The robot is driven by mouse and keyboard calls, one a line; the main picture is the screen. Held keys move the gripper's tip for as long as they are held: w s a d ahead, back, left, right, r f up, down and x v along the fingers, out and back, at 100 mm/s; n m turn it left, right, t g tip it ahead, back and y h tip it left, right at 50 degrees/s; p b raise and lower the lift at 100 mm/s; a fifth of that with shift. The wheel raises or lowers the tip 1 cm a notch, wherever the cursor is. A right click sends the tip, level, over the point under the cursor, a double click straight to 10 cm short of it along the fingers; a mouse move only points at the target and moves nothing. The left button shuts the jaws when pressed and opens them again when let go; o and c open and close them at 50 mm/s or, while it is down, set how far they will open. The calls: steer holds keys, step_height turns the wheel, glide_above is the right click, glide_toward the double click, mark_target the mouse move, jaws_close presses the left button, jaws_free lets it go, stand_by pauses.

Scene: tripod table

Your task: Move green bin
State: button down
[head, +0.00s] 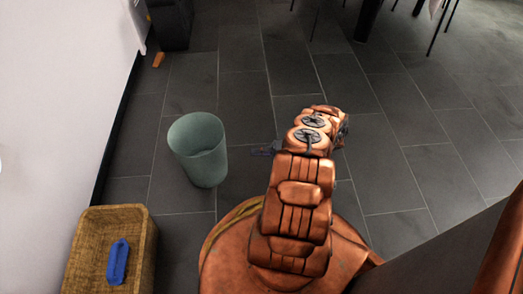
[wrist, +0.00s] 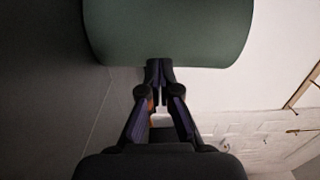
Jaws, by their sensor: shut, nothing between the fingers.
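The green bin (head: 203,160) stands upright on the dark tiled floor, left of my arm in the head view. It looks empty where its inside shows. In the wrist view the green bin (wrist: 168,32) fills the top middle, just beyond my fingertips. My gripper (wrist: 160,68) is shut with its two fingertips together and nothing between them. I cannot tell from the wrist view whether the fingertips touch the bin.
A wicker basket (head: 82,240) holding a blue object (head: 118,261) stands at the lower left. A white wall (head: 50,100) runs along the left, with a small orange object (head: 159,60) near its far end. Furniture legs (head: 367,20) stand at the back. Floor on the right is clear.

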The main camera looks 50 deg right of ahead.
steer(key=b+x, duration=0.4)
steer(key=x, duration=0.5)
stand_by(0.3)
